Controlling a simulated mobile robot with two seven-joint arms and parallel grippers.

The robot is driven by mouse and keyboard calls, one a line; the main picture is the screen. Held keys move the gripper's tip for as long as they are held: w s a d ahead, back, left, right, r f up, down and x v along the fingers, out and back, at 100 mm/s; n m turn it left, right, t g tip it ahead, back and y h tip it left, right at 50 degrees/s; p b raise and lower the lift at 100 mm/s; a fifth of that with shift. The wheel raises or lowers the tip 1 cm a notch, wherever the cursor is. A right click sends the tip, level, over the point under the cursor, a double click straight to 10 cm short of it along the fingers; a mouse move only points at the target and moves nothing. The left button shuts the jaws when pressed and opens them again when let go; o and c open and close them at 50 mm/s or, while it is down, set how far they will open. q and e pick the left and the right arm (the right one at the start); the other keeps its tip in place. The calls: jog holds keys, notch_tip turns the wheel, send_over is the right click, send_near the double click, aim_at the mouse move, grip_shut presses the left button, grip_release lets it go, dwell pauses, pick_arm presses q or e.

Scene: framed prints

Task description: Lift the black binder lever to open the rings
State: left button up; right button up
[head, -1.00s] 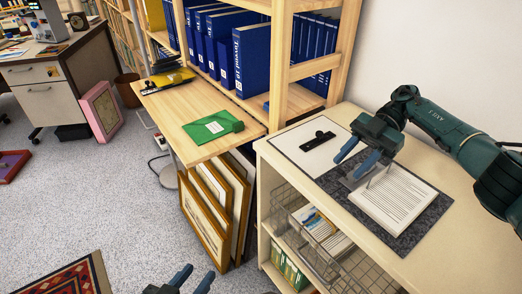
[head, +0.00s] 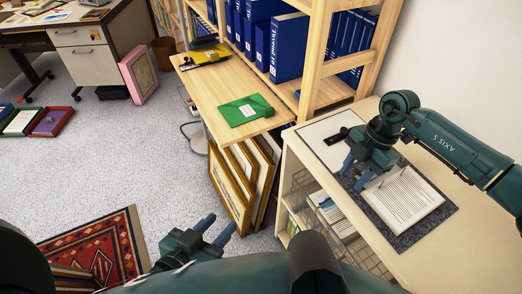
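The open binder (head: 429,231) lies on the pale cabinet top, its dark grey inside showing around a stack of printed sheets (head: 403,197). Thin metal rings (head: 381,182) stand at the left edge of the sheets and are partly hidden. The black lever piece (head: 337,137) lies on the white panel (head: 315,135) at the left, partly covered by my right gripper. My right gripper (head: 355,172) is above the binder, between lever and sheets, fingers apart and nothing between them. My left gripper (head: 217,229) is open and empty, low over the floor beside the cabinet.
A wooden shelf (head: 315,50) with blue binders (head: 287,48) stands behind. A green folder (head: 246,110) lies on the wooden ledge (head: 215,90). Framed prints (head: 232,185) lean below it. A wire basket (head: 345,225) is under the cabinet top, whose right part is clear.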

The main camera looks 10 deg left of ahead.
jog(key=shift+s+a+f+t+h, duration=0.25)
jog(key=shift+t+h, duration=0.15)
jog(key=shift+h, duration=0.15)
jog(key=shift+s+a+f+t+h, duration=0.15)
jog(key=shift+a+t+h, duration=0.1)
jog(key=shift+t+h, duration=0.25)
jog(key=shift+w+r+h, duration=0.1)
jog(key=shift+r+h, duration=0.15)
notch_tip(320, 180, up, 12)
jog(key=b, duration=0.1)
jog(key=s+a+r+n+g+y+p, duration=0.1)
jog(key=s+a+n+g+y, duration=0.1)
jog(key=s+a+y, duration=0.4)
jog(key=s+a+r+n+g+y+p, duration=0.1)
jog(key=s+a+r+n+g+y, duration=0.1)
jog(key=s+a+y, duration=0.3)
jog(key=shift+s+a+r+y+p, duration=0.35)
jog(key=shift+a+y, duration=1.75)
jog(key=shift+a, duration=2.2)
jog(key=shift+f, duration=0.1)
